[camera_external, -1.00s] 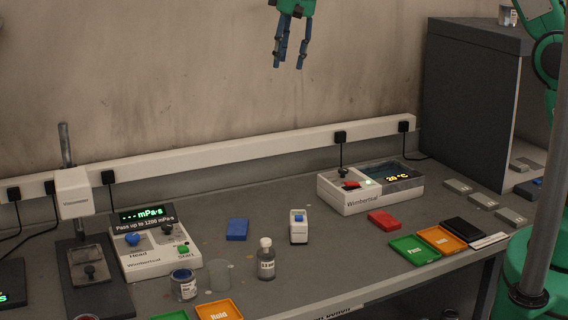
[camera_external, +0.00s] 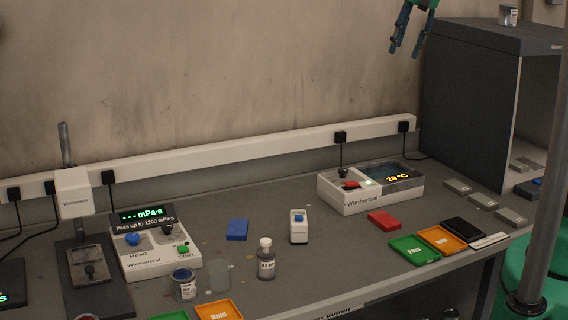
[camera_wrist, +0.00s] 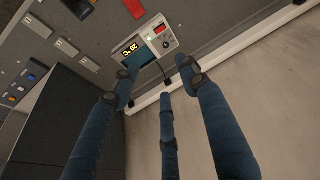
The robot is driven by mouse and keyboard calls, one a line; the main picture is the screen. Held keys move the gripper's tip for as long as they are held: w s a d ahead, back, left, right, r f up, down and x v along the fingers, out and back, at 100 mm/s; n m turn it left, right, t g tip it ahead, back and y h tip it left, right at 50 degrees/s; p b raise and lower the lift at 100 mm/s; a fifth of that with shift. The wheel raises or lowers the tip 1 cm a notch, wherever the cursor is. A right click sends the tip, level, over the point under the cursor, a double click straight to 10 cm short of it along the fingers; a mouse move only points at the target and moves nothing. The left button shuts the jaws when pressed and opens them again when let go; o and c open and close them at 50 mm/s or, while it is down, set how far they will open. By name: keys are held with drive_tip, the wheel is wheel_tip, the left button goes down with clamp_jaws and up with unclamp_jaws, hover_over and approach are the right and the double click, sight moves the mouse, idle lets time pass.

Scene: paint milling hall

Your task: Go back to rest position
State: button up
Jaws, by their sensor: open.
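My gripper (camera_external: 408,50) hangs high in front of the wall at the upper right of the external view, above the back of the bench (camera_external: 300,220). Its blue fingers point down and are spread apart, with nothing between them. In the wrist view my gripper (camera_wrist: 160,85) shows its fingers apart and empty, with the bath unit and the wall beyond them. Most of the arm is outside the external view.
A dark grey cabinet (camera_external: 470,100) stands to the right of my gripper, with a can (camera_external: 508,15) on top. Below are the white bath unit (camera_external: 368,188), reading 20 °C, a red block (camera_external: 384,220), and green (camera_external: 415,250) and orange (camera_external: 441,240) trays. The air around my gripper is clear.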

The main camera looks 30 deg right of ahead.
drive_tip(key=s+d+f, duration=0.3)
drive_tip(key=s+d, duration=0.1)
drive_tip(key=s, duration=0.3)
drive_tip(key=s+d+f+m+t+b, duration=0.1)
drive_tip(key=s+d+f, duration=0.3)
drive_tip(key=s, duration=0.4)
drive_tip(key=s+d+f+m+h, duration=0.1)
drive_tip(key=s+d+f, duration=0.2)
drive_tip(key=s+d, duration=0.2)
drive_tip(key=shift+s+f+t+b, duration=0.35)
drive_tip(key=shift+s+f+t, duration=0.05)
drive_tip(key=shift+s, duration=0.85)
drive_tip(key=shift+w+r, duration=0.1)
idle(1.3)
